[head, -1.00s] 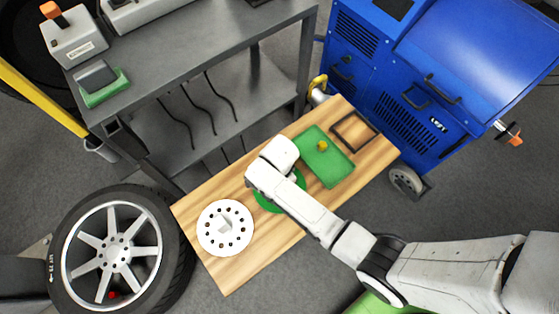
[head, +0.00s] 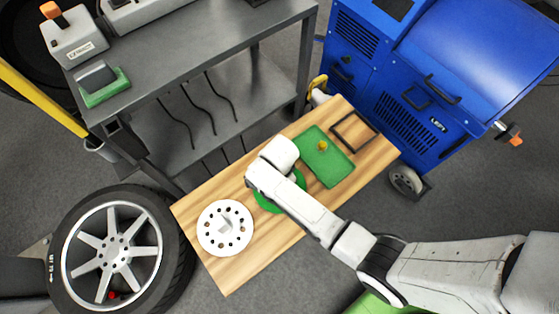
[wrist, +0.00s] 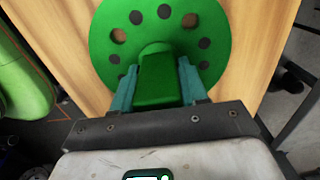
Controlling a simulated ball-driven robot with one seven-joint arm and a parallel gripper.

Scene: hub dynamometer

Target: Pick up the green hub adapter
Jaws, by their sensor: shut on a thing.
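The green hub adapter (wrist: 200,25) is a round green disc with a ring of holes and a raised block in the middle, seen large in the wrist view. In the head view the green hub adapter (head: 267,204) lies at the middle of the wooden board, mostly hidden under my arm. My gripper (wrist: 160,75) has its two teal fingers on either side of the raised green block and is shut on it. I cannot tell whether the disc touches the board.
A white hub adapter (head: 211,239) lies on the wooden board (head: 226,281) to the left. A green tray (head: 337,172) with a yellow knob and an empty dark frame (head: 345,125) lie to the right. A tyred wheel (head: 70,285), a grey shelf (head: 240,40) and a blue machine (head: 455,60) stand around.

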